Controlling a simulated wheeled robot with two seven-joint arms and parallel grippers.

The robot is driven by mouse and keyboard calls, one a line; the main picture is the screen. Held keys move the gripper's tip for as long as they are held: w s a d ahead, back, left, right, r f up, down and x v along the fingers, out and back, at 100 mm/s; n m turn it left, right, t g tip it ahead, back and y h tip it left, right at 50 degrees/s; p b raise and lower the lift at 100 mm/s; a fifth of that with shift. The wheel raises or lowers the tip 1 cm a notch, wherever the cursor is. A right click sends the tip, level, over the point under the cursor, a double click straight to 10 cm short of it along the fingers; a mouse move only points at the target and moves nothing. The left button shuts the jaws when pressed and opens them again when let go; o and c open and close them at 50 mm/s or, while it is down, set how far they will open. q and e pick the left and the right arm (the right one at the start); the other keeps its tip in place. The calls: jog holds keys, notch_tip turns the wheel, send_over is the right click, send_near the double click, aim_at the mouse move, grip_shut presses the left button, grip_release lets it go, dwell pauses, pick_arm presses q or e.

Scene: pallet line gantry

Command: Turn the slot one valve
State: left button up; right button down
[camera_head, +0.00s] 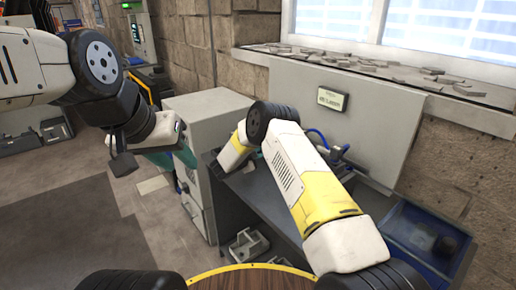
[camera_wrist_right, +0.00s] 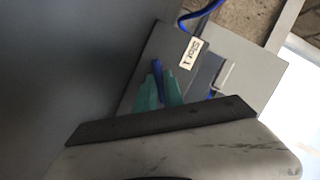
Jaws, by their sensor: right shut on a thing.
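The slot one valve shows in the right wrist view as a blue handle (camera_wrist_right: 157,72) beside a white label (camera_wrist_right: 191,53) reading SLOT 1. My right gripper (camera_wrist_right: 160,88) has its two teal fingers on either side of this blue handle and is shut on it. The lower part of the handle is hidden between the fingers. In the head view my right forearm covers most of the right gripper and the valve. My left gripper (camera_head: 178,157) hangs at the left, in front of the grey cabinet, away from the valve; its finger gap is unclear.
A grey cabinet (camera_head: 207,102) stands left of the workbench. A grey panel (camera_head: 375,118) with a label rises behind the bench. A blue bin (camera_head: 425,226) with a dark object is at the right. A stone ledge (camera_head: 385,70) holds loose flat pieces.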

jog(key=shift+m+t, duration=0.7)
jog(key=shift+m, duration=0.6)
jog(key=shift+f, duration=0.1)
jog(key=c, duration=1.5)
grip_release()
jog(key=shift+o, duration=0.2)
jog(key=shift+s, duration=0.1)
jog(key=shift+v, duration=3.9)
